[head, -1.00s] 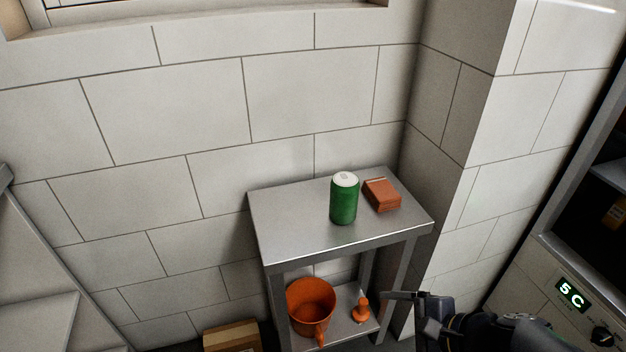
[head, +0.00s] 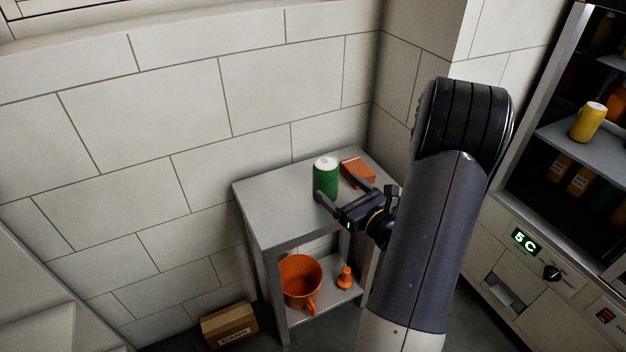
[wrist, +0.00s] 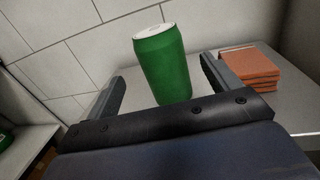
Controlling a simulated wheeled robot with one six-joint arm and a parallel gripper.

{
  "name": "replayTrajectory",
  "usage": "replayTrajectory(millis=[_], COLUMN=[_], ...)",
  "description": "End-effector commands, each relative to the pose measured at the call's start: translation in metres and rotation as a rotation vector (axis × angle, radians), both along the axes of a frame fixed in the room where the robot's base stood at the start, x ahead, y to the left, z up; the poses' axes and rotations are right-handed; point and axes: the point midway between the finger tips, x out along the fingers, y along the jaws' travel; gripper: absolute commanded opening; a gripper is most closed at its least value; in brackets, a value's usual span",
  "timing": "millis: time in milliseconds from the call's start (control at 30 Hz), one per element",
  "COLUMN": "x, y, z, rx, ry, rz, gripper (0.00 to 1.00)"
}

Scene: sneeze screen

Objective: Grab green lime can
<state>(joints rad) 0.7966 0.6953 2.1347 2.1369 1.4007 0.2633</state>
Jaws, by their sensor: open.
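The green can (head: 325,177) with a white top stands upright on the grey metal table (head: 265,207). It also shows in the wrist view (wrist: 163,66), ahead of my gripper and in line with the gap between the fingers. My gripper (head: 338,190) is open at the can's near side, with a finger toward each side of it. In the wrist view, my gripper (wrist: 160,85) holds nothing. I cannot tell whether the fingers touch the can.
A stack of reddish-brown blocks (head: 357,172) lies right of the can, near the right finger. An orange bucket (head: 299,282) and a small orange object (head: 345,278) are on the lower shelf. A cardboard box (head: 229,325) is on the floor. A cooler (head: 540,262) stands at right.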

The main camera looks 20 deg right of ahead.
Motion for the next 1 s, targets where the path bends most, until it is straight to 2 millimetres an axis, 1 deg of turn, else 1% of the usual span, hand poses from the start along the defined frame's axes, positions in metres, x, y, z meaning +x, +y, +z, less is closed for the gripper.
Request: replayTrajectory(millis=[100,200,367,600,700,800,1000], x=[0.018,0.029,0.038,0.073,0.082,0.087,0.086], y=[0.005,0.007,0.008,0.013,0.014,0.015,0.015], z=[0.0,0.001,0.001,0.006,0.006,0.005,0.005], rx=[-0.003,-0.002,-0.001,-0.002,-0.001,-0.001,-0.001], ry=[-0.001,0.0,0.001,0.0,0.0,0.001,0.001], rz=[0.006,0.005,0.004,0.006,0.005,0.004,0.003], gripper=[0.85,0.85,0.85,0.85,0.85,0.85,0.84])
